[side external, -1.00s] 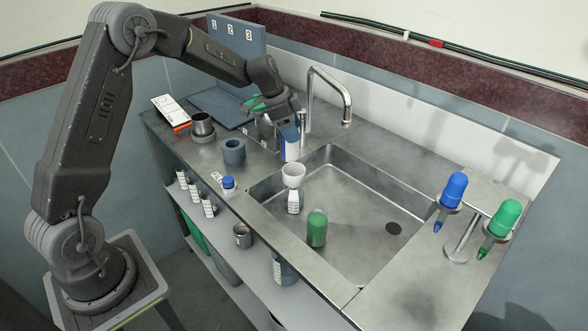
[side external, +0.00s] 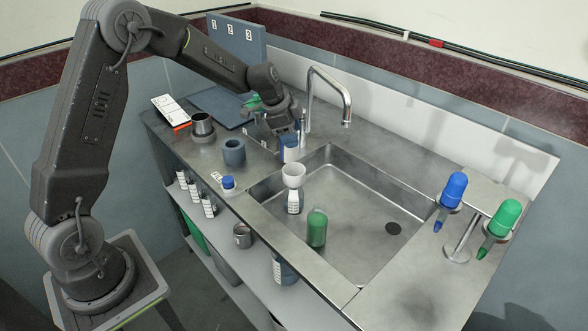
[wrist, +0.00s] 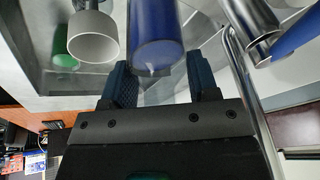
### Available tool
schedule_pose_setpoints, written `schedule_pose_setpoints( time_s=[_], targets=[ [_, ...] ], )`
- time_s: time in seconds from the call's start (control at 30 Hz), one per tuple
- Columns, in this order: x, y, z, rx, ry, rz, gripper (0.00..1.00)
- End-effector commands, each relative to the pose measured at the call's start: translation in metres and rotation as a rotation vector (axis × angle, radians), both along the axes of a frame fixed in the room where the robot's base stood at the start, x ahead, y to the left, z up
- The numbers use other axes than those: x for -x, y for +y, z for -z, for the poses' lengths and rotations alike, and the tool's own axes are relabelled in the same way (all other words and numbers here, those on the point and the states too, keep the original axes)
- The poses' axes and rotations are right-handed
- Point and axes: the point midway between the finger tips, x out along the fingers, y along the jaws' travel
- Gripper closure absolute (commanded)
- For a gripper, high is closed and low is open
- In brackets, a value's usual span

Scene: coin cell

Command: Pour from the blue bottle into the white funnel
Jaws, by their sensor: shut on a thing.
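My gripper (side external: 283,127) is shut on the blue bottle (side external: 290,145), which has a pale label, and holds it at the back left corner of the sink. In the wrist view the blue bottle (wrist: 155,35) sits at my gripper's fingers (wrist: 160,82). The white funnel (side external: 293,170) stands on a labelled bottle just in front of the held bottle, at the sink's left side. The funnel (wrist: 93,38) shows left of the blue bottle in the wrist view, apart from it. I cannot see any liquid flowing.
A green bottle (side external: 317,228) stands near the funnel. The tall faucet (side external: 330,88) rises close to the right of my gripper. The sink's right part (side external: 375,205) is free.

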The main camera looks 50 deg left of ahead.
Motion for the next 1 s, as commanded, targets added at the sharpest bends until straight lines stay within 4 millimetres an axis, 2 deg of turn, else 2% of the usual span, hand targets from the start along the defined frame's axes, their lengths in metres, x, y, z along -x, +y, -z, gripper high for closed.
schedule_pose_setpoints(
  time_s=[0.67,1.0],
  targets=[
    [0.014,-0.025,0.002,-0.287,-0.183,0.006,0.74],
    [0.022,-0.037,-0.006,-0.428,-0.267,0.007,0.74]
  ],
)
